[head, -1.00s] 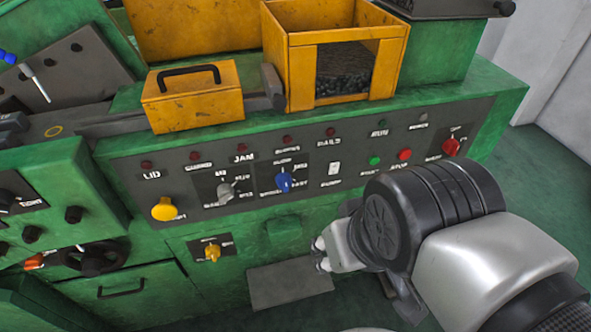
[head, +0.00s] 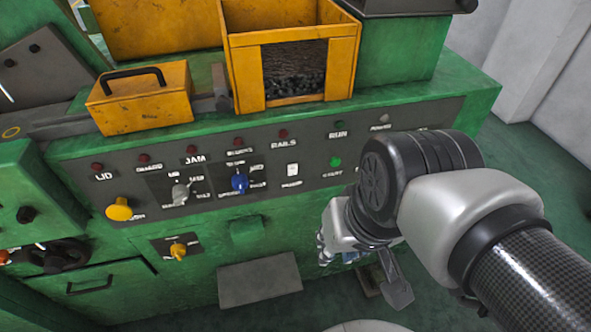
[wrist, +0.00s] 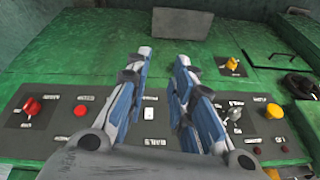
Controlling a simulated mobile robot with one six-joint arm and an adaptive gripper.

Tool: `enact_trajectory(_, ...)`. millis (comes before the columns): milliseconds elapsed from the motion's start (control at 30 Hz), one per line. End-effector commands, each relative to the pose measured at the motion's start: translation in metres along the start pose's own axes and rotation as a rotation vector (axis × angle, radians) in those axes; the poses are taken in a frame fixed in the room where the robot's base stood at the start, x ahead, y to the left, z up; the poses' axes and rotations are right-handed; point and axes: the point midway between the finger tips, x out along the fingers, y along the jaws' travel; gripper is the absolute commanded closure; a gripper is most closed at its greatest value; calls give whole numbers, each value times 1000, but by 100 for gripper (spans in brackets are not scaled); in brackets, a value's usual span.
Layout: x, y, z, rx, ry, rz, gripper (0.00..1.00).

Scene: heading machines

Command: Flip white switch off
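In the wrist view, which sees the panel upside down, the white switch (wrist: 149,113) shows between my fingers. Whether it is on or off is too small to tell. My gripper (wrist: 163,56) is open and empty, with a clear gap between its blue-and-white fingers. In the head view my gripper (head: 326,248) is below and right of the switch, partly hidden by my wrist. I see no contact with the switch.
A grey selector (head: 181,193) and yellow button (head: 119,209) sit left on the panel. A green button (head: 336,162) is right of the switch. A red button (wrist: 80,110) and red selector (wrist: 32,106) show in the wrist view. Yellow bins (head: 243,75) stand above.

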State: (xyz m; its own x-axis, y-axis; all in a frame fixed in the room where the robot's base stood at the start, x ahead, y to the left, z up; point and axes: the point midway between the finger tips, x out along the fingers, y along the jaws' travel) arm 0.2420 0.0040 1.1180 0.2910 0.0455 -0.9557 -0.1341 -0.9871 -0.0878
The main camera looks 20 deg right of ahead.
Motion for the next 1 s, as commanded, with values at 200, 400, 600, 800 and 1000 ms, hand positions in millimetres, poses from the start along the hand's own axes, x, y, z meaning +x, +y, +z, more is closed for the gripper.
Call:
enact_trajectory(200,8,-11,-7,353,-258,-68,95)
enact_trajectory(400,19,-22,-18,696,-491,-126,100)
enact_trajectory(600,30,-29,-36,1042,-725,-178,100)
enact_trajectory(800,44,-31,-58,1386,-965,-229,100)
enact_trajectory(1000,64,-23,-83,1719,-1215,-284,100)
